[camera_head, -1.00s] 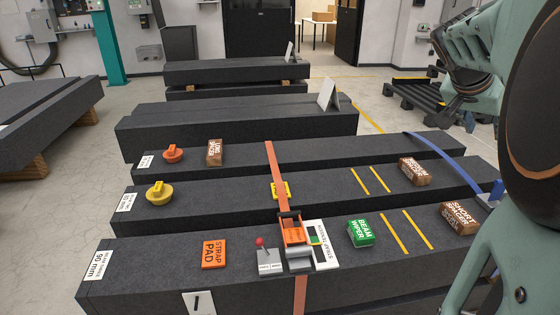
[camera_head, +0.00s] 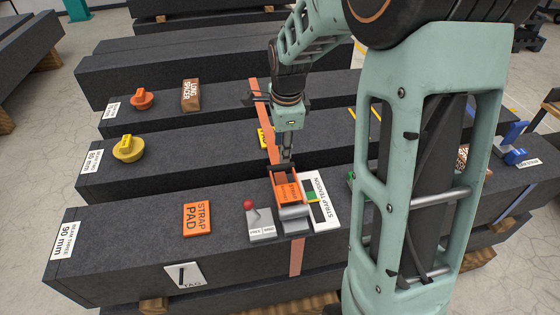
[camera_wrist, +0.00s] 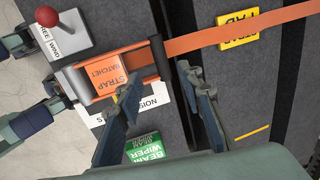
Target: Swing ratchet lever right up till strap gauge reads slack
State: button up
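The orange strap ratchet (camera_head: 286,188) sits on the front black beam, its lever low, with a dark bar at its far end. It also shows in the wrist view (camera_wrist: 112,78). My gripper (camera_head: 287,162) is just above that dark bar, pointing down. In the wrist view my gripper (camera_wrist: 158,76) has its fingers apart, with the bar end near the gap; I cannot tell whether they touch it. The white strap tension gauge (camera_head: 323,208) is right of the ratchet, with a green patch showing; its reading is unclear. The orange strap (camera_head: 266,125) runs across the beams.
A grey free/wind switch box (camera_head: 261,224) with a red knob stands close left of the ratchet. A green beam wiper (camera_wrist: 144,146) is near the gauge.

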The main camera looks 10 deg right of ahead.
aim_at(281, 165)
jog(key=f, duration=0.2)
jog(key=w+f, duration=0.1)
jog(key=f, duration=0.2)
jog(key=f+b, duration=0.1)
jog(key=f, duration=0.2)
jog(key=shift+w+f, duration=0.2)
jog(key=shift+w, duration=0.15)
grip_shut()
